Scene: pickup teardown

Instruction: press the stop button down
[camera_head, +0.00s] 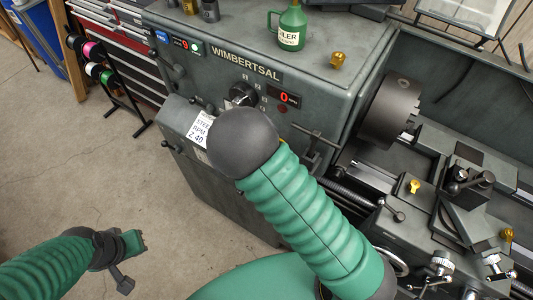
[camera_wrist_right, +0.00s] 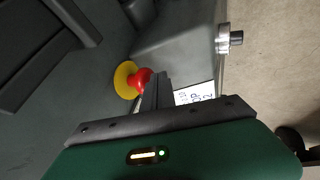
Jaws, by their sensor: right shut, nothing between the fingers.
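The stop button (camera_wrist_right: 143,76), a red knob on a round yellow base (camera_wrist_right: 124,80), shows in the right wrist view on a dark lathe panel. My right gripper (camera_wrist_right: 158,80) is shut with nothing between its fingers. Its fingertips are right beside the red knob and cover part of its right side in that view; I cannot tell whether they touch it. In the head view my right arm hides the button and the right gripper. My left gripper (camera_head: 137,241) hangs over the floor at lower left, away from the lathe; its opening is unclear.
The green-grey lathe headstock (camera_head: 290,70) has a selector knob (camera_head: 241,94) and red displays. A green oil can (camera_head: 289,27) stands on top. The chuck (camera_head: 392,105) and carriage are at right. A white label (camera_wrist_right: 195,93) is near my right fingers.

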